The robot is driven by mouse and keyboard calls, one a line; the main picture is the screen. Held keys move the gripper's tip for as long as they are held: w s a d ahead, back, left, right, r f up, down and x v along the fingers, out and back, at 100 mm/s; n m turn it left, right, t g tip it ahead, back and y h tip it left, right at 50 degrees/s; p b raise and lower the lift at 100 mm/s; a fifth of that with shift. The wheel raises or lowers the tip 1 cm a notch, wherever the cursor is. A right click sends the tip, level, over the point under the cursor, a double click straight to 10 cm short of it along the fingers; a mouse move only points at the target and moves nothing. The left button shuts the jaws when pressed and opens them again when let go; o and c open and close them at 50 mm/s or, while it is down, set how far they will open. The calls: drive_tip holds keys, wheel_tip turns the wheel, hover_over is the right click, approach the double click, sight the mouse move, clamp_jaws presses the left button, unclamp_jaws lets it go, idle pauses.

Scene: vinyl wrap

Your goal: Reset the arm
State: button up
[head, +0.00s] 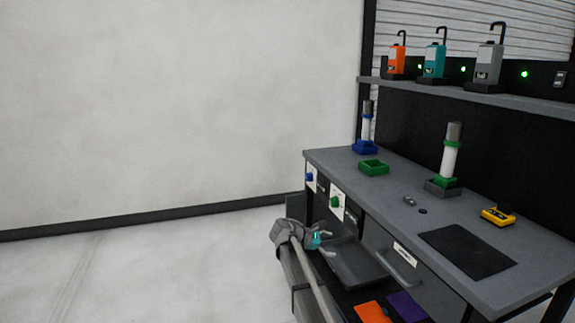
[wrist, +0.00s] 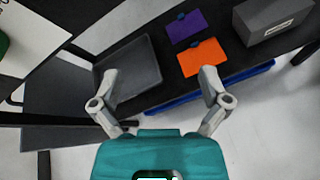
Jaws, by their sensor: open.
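My gripper (head: 322,243) is in front of the left end of the workbench in the head view, low beside the bench front. In the wrist view its two grey fingers (wrist: 160,88) are spread wide apart. Nothing is between the fingertips, so it is open and empty. A dark grey tray (wrist: 130,66) lies beyond the left finger in the wrist view; it also shows in the head view (head: 362,270) just right of my gripper.
The lower shelf holds an orange (wrist: 203,60) and a purple (wrist: 186,29) flat item and a grey box (wrist: 275,22). The bench top (head: 345,160) carries a green square holder (head: 373,168), a white tube (head: 450,158) and a yellow device (head: 497,216). Floor to the left is clear.

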drive_tip(key=s+d+f+m+g+y, duration=0.1)
drive_tip(key=s+d+f+m+y, duration=0.2)
drive_tip(key=s, duration=0.5)
drive_tip(key=s+d+f+m+g+y, duration=0.1)
drive_tip(key=s+d+f+m+y, duration=0.15)
drive_tip(key=s+f+m, duration=0.4)
drive_tip(key=s+a+f+m+g+y, duration=0.1)
drive_tip(key=s+a+m+y, duration=0.2)
drive_tip(key=s, duration=0.5)
drive_tip(key=s+m+y, duration=0.3)
drive_tip(key=s+y, duration=0.1)
drive_tip(key=s, duration=0.5)
wheel_tip(320, 180, up, 34)
drive_tip(key=p, duration=3.4)
drive_tip(key=shift+w+a+f, duration=0.15)
drive_tip(key=shift+w, duration=0.1)
